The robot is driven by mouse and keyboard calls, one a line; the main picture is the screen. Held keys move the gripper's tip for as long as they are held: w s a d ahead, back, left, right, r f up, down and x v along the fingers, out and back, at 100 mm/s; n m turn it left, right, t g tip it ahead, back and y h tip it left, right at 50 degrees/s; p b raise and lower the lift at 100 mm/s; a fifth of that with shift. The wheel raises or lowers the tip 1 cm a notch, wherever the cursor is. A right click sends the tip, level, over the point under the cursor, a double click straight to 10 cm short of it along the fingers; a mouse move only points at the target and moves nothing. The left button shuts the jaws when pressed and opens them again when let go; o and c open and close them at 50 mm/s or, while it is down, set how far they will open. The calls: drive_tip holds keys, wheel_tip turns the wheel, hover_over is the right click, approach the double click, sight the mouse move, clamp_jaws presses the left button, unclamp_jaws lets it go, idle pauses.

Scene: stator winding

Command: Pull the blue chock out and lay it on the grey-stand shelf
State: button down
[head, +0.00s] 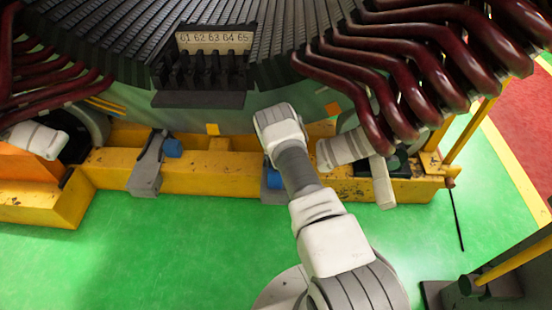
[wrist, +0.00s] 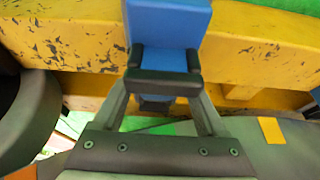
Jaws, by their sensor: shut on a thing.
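In the wrist view, my gripper (wrist: 166,62) is shut on a blue chock (wrist: 168,22), one finger on each side of it. The chock lies across the face of the yellow beam (wrist: 235,50); I cannot tell whether it touches it. In the head view, my arm hides my gripper. One blue block (head: 172,147) shows beside a grey stand (head: 146,175) at the beam's left part. Another blue patch (head: 273,179) shows beside my forearm, partly hidden. I cannot tell which of these, if either, is the held chock.
The stator (head: 110,35) with dark red bent pipes (head: 445,85) hangs over the beam. A dark round roller (wrist: 25,115) is close on the left in the wrist view. A dark frame with a yellow bar (head: 515,258) stands lower right. Green floor (head: 120,250) is clear at left.

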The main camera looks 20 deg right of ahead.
unclamp_jaws()
drive_tip(key=p+v, duration=0.7)
drive_tip(key=v, duration=1)
drive_tip(key=shift+s+r, duration=0.15)
drive_tip(key=shift+c, duration=0.3)
